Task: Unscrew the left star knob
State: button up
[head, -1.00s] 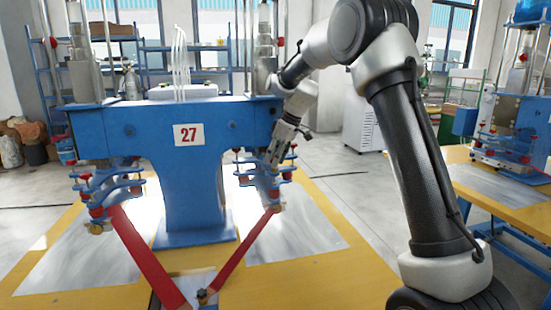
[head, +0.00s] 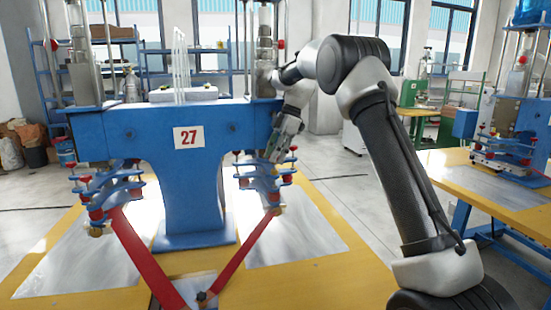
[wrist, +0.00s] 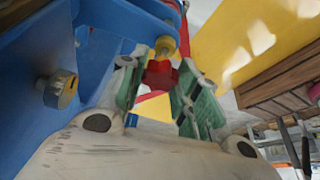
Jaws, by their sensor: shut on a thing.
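A red star knob (wrist: 160,74) shows in the wrist view, on a brass stem (wrist: 165,45) beside the blue bracket (wrist: 115,25). My gripper (wrist: 158,90) has its green-padded fingers on either side of this knob and is shut on it. In the head view my gripper (head: 279,152) is at the right-hand clamp stack of the blue machine (head: 190,125) marked 27. The held knob is hard to make out there, behind the fingers. Other red knobs (head: 84,179) show on the left-hand stack. Whether the held knob is turning cannot be told.
A brass knob (wrist: 60,90) sticks out of the blue part left of my gripper. Two red bars (head: 240,261) slope down from the stacks to the front of the yellow table (head: 345,275). A second machine (head: 505,135) stands at the right.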

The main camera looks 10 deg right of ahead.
jog(key=shift+r, duration=1.6)
jog(key=shift+s, duration=0.1)
